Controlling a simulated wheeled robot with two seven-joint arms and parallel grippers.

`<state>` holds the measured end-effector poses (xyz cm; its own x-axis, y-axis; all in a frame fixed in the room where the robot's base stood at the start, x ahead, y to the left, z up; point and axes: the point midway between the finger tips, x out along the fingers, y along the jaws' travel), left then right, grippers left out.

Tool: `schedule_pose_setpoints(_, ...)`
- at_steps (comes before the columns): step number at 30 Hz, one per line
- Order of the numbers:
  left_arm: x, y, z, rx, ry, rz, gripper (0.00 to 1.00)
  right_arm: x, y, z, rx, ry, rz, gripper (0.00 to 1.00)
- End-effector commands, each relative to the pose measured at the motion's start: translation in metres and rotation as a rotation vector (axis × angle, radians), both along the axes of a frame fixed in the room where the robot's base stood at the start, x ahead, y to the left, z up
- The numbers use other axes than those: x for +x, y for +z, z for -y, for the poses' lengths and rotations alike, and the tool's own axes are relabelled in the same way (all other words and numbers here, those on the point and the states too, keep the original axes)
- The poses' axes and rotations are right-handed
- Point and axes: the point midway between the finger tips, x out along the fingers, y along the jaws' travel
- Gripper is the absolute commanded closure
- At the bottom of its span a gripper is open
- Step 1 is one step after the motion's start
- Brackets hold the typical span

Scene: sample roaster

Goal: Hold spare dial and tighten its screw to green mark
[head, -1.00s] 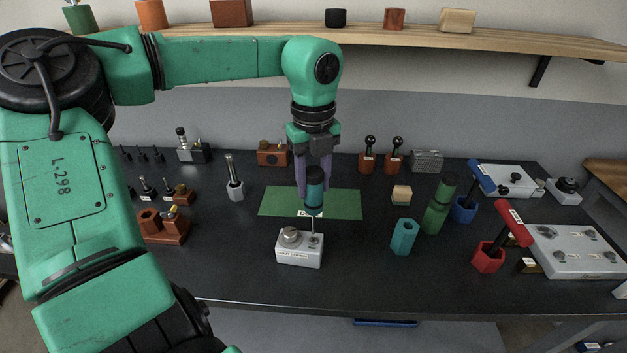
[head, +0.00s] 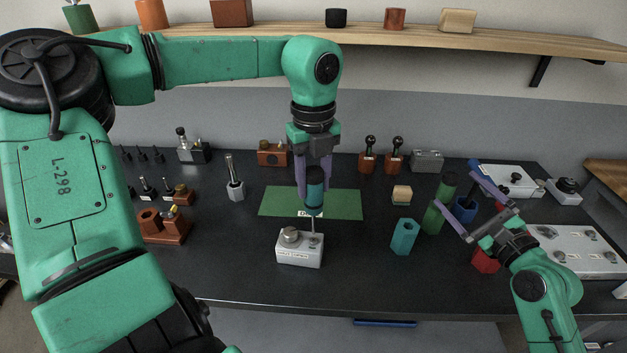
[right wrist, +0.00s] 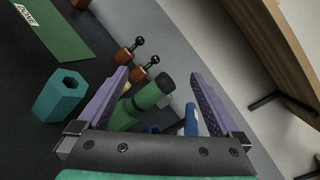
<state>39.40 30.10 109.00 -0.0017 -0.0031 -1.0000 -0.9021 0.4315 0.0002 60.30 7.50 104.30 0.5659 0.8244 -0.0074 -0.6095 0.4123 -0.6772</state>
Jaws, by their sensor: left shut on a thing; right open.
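My left gripper (head: 315,168) is shut on a teal driver with a dark top (head: 314,192), held upright over the small grey block (head: 299,252). The driver's thin shaft reaches down to the right part of the block's top; I cannot tell whether its tip sits in a screw. A round grey dial (head: 290,234) sits on the block's left part. The block's label is too small to read, and no green mark can be made out. My right gripper (head: 455,188) is open and empty near the green cylinder (head: 436,218). In the right wrist view, this cylinder (right wrist: 142,101) shows between the fingers.
A teal hexagonal holder (head: 404,237) stands between the block and my right gripper. A blue holder (head: 464,210) and a red holder (head: 484,261) are partly behind my right arm. A green mat (head: 275,202) lies behind the block. The table's front middle is clear.

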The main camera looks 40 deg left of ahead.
Motion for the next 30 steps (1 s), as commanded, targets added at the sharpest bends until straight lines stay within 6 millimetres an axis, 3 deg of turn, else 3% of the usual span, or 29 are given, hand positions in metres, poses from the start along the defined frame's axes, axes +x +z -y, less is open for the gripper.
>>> schedule_pose_setpoints(3,0.000,0.000,0.000,0.000,0.000,0.001,1.00,-0.046,-0.037,-0.046,0.010,0.128,-0.179,0.00)
schedule_pose_setpoints(9,0.000,0.000,0.000,0.000,0.000,0.001,1.00,-0.136,-0.094,-0.108,-0.003,0.318,-0.499,0.00)
schedule_pose_setpoints(15,0.000,0.000,0.000,0.000,0.000,0.001,1.00,-0.210,-0.129,-0.139,-0.038,0.434,-0.739,0.00)
schedule_pose_setpoints(18,0.000,0.000,0.000,0.000,0.000,0.001,1.00,-0.225,-0.136,-0.144,-0.048,0.454,-0.789,0.00)
schedule_pose_setpoints(23,0.000,0.000,0.000,0.000,0.000,0.001,1.00,-0.228,-0.140,-0.156,-0.048,0.459,-0.800,0.00)
schedule_pose_setpoints(30,0.000,0.000,0.000,0.000,0.000,0.001,1.00,-0.227,-0.152,-0.197,-0.049,0.458,-0.797,0.00)
